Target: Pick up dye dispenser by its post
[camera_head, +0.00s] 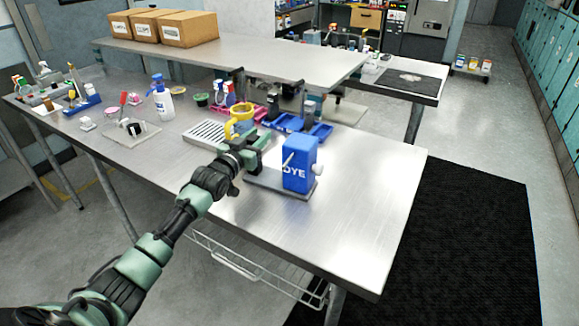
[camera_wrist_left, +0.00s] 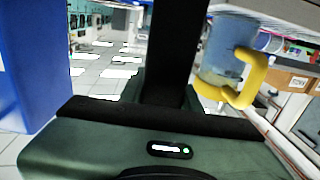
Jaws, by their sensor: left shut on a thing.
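The dye dispenser (camera_head: 299,165) is a blue box with "DYE" in white letters, on a flat grey base (camera_head: 262,184) near the table's front edge. It stands upright. My left gripper (camera_head: 262,143) reaches in from the left, just left of the blue box and above the base. In the left wrist view, a dark upright post (camera_wrist_left: 172,50) rises at the jaws, with the blue box (camera_wrist_left: 28,65) at the left. The gripper is shut on this post. The fingertips are largely hidden. My right gripper is not in view.
A cup with a yellow handle (camera_head: 241,118) stands close behind my left gripper; it also shows in the left wrist view (camera_wrist_left: 235,70). A blue tray (camera_head: 300,125) lies behind the dispenser. A white grate (camera_head: 207,133) is to the left. The table's right end is clear.

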